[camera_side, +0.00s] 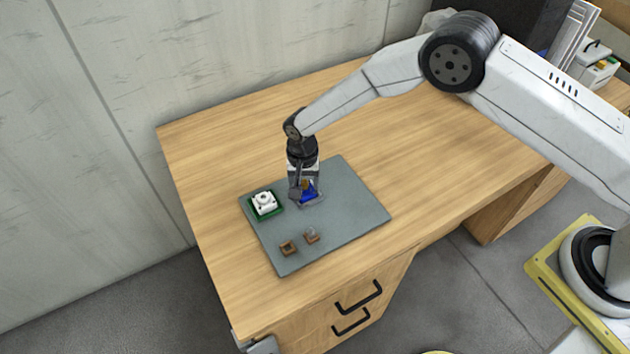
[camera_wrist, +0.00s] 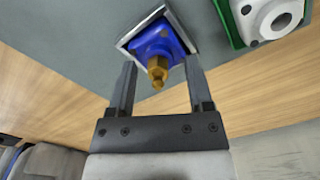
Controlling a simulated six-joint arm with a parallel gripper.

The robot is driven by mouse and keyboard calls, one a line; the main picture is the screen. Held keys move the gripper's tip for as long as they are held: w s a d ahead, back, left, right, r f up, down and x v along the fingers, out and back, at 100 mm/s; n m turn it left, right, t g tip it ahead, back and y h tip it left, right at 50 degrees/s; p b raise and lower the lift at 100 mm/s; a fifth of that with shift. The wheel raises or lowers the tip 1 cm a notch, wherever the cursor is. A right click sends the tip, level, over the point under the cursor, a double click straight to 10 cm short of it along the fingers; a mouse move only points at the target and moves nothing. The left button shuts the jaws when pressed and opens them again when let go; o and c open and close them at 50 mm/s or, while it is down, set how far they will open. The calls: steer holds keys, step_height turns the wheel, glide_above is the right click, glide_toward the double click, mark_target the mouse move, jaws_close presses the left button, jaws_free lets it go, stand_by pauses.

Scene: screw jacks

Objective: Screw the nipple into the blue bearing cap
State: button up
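The blue bearing cap (camera_wrist: 150,45) sits in a light square holder (camera_wrist: 124,41) on the grey mat. It also shows in the side view (camera_side: 309,193), partly hidden by my gripper. The brass nipple (camera_wrist: 157,68) stands at the middle of the cap, its narrow end pointing toward the wrist camera. How deep it sits in the cap cannot be told. My gripper (camera_wrist: 161,63) is over the cap, with its two fingers wide apart on either side of the nipple and clear of it. It also shows from the side (camera_side: 304,192), pointing down.
A white cap (camera_side: 264,202) in a green holder (camera_side: 250,211) stands to the left on the grey mat (camera_side: 345,215). Two small brown blocks (camera_side: 288,247) (camera_side: 311,237) lie near the mat's front edge; the right one has something greyish on it. The mat's right side is clear.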

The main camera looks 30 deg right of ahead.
steer(key=shift+r, duration=0.1)
steer(key=shift+r, duration=3.85)
steer(key=shift+d+r, duration=0.3)
steer(key=shift+d, duration=0.15)
steer(key=s+d+r+n+t, duration=0.1)
steer(key=s+d+r+n, duration=0.1)
steer(key=s+d+r, duration=0.2)
steer(key=s+d+r+n, duration=0.2)
steer(key=s+d+r, duration=0.2)
steer(key=s+d, duration=0.6)
steer(key=s+d+r+n+t, duration=0.1)
steer(key=s+d+r+n, duration=0.1)
steer(key=s+d+r, duration=0.2)
steer(key=s+d, duration=0.3)
steer(key=s, duration=0.1)
steer(key=shift+d+r+t, duration=0.15)
steer(key=shift+r+t, duration=0.15)
steer(key=shift+r, duration=0.05)
